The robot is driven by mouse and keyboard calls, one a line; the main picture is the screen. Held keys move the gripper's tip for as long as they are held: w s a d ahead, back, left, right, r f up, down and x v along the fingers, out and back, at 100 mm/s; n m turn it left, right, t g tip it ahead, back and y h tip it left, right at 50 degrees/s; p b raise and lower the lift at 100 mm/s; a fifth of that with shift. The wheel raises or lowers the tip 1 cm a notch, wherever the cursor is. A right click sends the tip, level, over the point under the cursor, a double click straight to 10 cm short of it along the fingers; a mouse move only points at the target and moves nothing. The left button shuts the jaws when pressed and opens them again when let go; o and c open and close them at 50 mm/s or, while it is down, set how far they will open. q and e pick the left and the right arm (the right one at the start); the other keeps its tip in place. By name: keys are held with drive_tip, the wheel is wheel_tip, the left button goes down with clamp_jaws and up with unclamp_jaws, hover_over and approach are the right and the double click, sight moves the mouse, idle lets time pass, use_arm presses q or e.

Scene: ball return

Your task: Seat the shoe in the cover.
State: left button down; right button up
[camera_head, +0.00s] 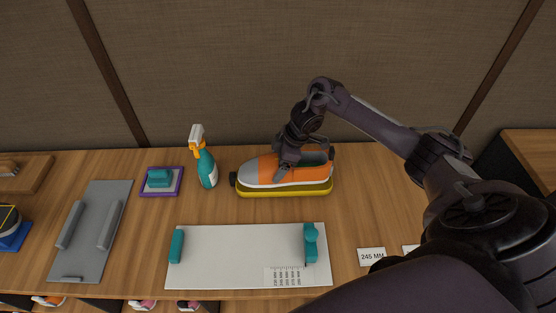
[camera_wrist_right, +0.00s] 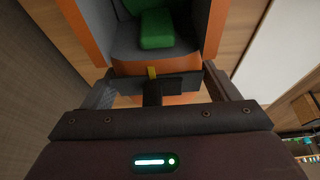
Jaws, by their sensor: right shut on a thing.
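The shoe (camera_head: 258,169), orange and grey with a pale sole, is over the yellow cover (camera_head: 285,192) behind the white board. The cover's yellow edge shows below the sole along the near side; I cannot tell whether the shoe rests fully in it. My right gripper (camera_head: 283,172) reaches down from above and is shut on the shoe's upper near its middle. In the right wrist view the shoe (camera_wrist_right: 150,68) lies between the fingers of the right gripper (camera_wrist_right: 160,88), with a green block (camera_wrist_right: 157,30) inside it. My left gripper is out of view.
A spray bottle (camera_head: 206,168) stands left of the shoe, beside a purple-edged tray (camera_head: 176,190) holding a teal block. A white measuring board (camera_head: 240,250) with teal stops lies in front. A grey board (camera_head: 92,240) is at left. A "245 MM" card (camera_head: 371,256) lies at right.

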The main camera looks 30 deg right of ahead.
drive_tip(key=shift+p, duration=0.75)
idle(1.6)
drive_tip(key=shift+f+b, duration=1.2)
drive_tip(key=shift+f, duration=0.75)
drive_tip(key=o, duration=1.2)
drive_tip(key=b+v, duration=0.1)
drive_tip(key=v, duration=0.5)
drive_tip(key=shift+s+d+r, duration=0.1)
drive_tip(key=shift+d+r, duration=0.05)
drive_tip(key=shift+s+d+r, duration=0.15)
drive_tip(key=shift+r, duration=0.45)
drive_tip(key=shift+r, duration=0.1)
